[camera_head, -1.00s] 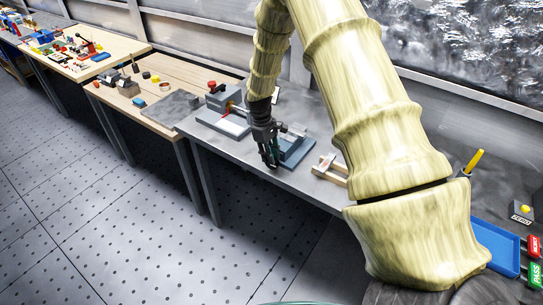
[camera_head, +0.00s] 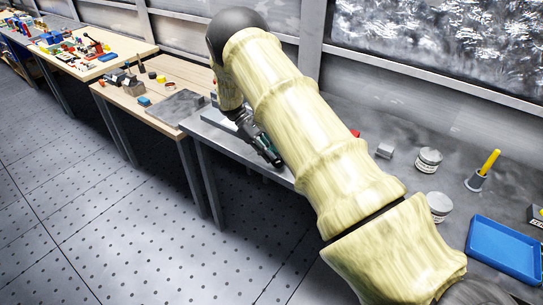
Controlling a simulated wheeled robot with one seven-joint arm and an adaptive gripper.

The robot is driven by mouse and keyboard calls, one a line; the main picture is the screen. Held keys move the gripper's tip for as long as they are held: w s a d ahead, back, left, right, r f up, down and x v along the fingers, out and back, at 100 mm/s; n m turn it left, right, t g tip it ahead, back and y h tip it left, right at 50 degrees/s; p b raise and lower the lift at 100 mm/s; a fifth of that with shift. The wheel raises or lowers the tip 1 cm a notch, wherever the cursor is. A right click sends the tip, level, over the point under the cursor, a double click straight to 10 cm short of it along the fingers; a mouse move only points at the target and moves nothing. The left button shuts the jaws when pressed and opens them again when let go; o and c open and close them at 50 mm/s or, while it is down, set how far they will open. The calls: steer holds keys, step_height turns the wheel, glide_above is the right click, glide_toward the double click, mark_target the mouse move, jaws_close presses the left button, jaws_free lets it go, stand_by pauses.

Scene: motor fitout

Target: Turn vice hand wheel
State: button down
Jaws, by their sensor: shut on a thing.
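My gripper (camera_head: 273,158) is at the front edge of the grey metal bench (camera_head: 208,127), pointing down and to the right. Its jaws are shut on the vice hand wheel, which is too small and covered to make out clearly between the fingers. My own arm crosses the middle of the view and hides most of the vice. How far the wheel is turned cannot be seen.
A wooden bench (camera_head: 150,104) with small parts stands to the left. On the right are grey tins (camera_head: 428,160), a yellow-handled tool in a cup (camera_head: 478,180) and a blue tray (camera_head: 505,250). The perforated floor (camera_head: 110,220) in front is clear.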

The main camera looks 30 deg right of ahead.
steer(key=shift+f, duration=0.15)
stand_by(0.4)
steer(key=c, duration=1.3)
jaws_free()
steer(key=shift+w, duration=0.1)
steer(key=v, duration=1.2)
steer(key=shift+w+f, duration=0.15)
steer(key=shift+f, duration=0.05)
